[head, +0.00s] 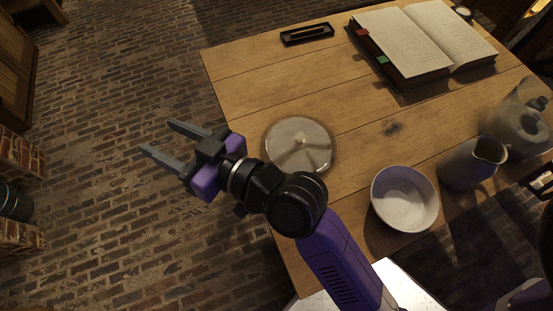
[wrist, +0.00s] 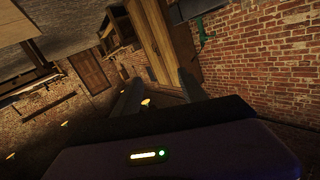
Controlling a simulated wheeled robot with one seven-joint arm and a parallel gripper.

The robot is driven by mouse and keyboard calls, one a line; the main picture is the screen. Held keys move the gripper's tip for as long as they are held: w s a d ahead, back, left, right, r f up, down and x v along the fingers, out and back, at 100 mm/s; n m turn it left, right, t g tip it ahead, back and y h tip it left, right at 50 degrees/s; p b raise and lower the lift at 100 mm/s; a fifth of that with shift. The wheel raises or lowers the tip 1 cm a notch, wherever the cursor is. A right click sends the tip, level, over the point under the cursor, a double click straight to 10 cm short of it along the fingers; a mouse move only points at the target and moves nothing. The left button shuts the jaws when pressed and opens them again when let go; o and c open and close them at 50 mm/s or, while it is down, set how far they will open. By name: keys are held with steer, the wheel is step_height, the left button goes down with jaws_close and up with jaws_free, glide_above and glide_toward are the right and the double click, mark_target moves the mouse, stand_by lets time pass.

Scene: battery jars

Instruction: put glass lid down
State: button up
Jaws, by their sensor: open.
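A round, see-through glass lid (head: 299,145) with a small pale knob lies on the wooden table (head: 262,93), near its left edge in the head view. My gripper (head: 156,137) is to the left of the lid, out past the table edge over the brick floor. Its two grey fingers are apart with nothing between them. In the wrist view, my gripper's fingers (wrist: 160,93) point out into the room, and the lid is not seen there.
A white bowl (head: 404,199), a grey pitcher (head: 472,163) and a large glass jug (head: 517,122) stand at the right. An open book (head: 424,40) and a small black tray (head: 307,34) lie toward the back. The table between the lid and book is clear.

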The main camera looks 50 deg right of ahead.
steer(key=s+d+f+m+g+h, duration=0.1)
steer(key=s+d+f+m+h, duration=0.2)
steer(key=s, duration=0.4)
steer(key=s+d+f+m+h, duration=0.1)
steer(key=s+d+f, duration=0.2)
steer(key=s+f, duration=0.3)
steer(key=s+d+n, duration=0.1)
steer(key=s+d, duration=0.2)
steer(key=s, duration=0.4)
steer(key=s+d+r+n, duration=0.1)
steer(key=s+d, duration=0.3)
steer(key=s, duration=0.4)
steer(key=shift+s+r+g+h, duration=0.25)
steer(key=shift+r+g+h, duration=0.05)
